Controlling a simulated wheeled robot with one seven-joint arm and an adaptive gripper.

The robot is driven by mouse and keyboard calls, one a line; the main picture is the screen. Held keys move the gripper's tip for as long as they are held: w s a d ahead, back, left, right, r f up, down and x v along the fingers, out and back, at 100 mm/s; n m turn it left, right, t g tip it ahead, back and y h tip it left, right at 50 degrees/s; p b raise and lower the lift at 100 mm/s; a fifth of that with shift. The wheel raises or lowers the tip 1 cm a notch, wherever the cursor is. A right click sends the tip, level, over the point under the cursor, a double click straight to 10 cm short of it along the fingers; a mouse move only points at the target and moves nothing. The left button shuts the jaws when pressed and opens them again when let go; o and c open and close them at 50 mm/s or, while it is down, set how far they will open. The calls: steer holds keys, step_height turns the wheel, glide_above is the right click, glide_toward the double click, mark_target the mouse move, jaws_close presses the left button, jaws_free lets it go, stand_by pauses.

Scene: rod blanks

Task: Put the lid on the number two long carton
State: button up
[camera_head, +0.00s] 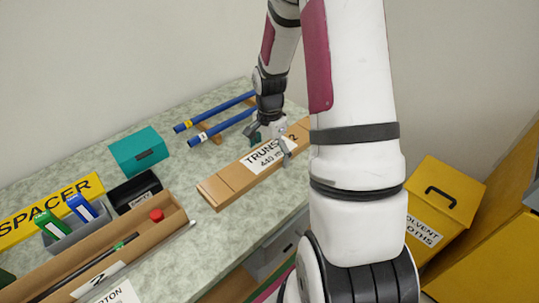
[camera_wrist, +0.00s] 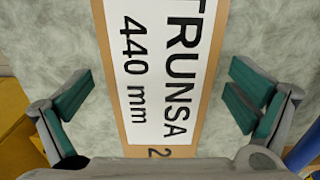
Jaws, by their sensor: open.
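The lid (camera_head: 228,183) is a long tan cardboard strip with a white label reading TRUNSA, 440 mm and 2. It lies on the bench, its right end hidden behind my arm. In the wrist view the lid (camera_wrist: 207,75) runs up the middle. My gripper (camera_head: 270,143) is open over the lid, one finger on each side, with visible gaps between the fingers and the lid edges in the wrist view (camera_wrist: 160,88). The long carton (camera_head: 152,243) marked 2 stands open at the lower left, partly cut off. It holds a dark rod (camera_head: 112,250) and a red piece (camera_head: 156,215).
Blue rods (camera_head: 220,125) rest on wooden supports behind the lid. A teal box (camera_head: 138,150), a black bin (camera_head: 136,188), a grey tray (camera_head: 73,238) and a yellow SPACER bar (camera_head: 50,210) stand left. Bench between carton and lid is mostly clear.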

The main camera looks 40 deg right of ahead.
steer(key=c, duration=1.2)
steer(key=shift+r, duration=0.15)
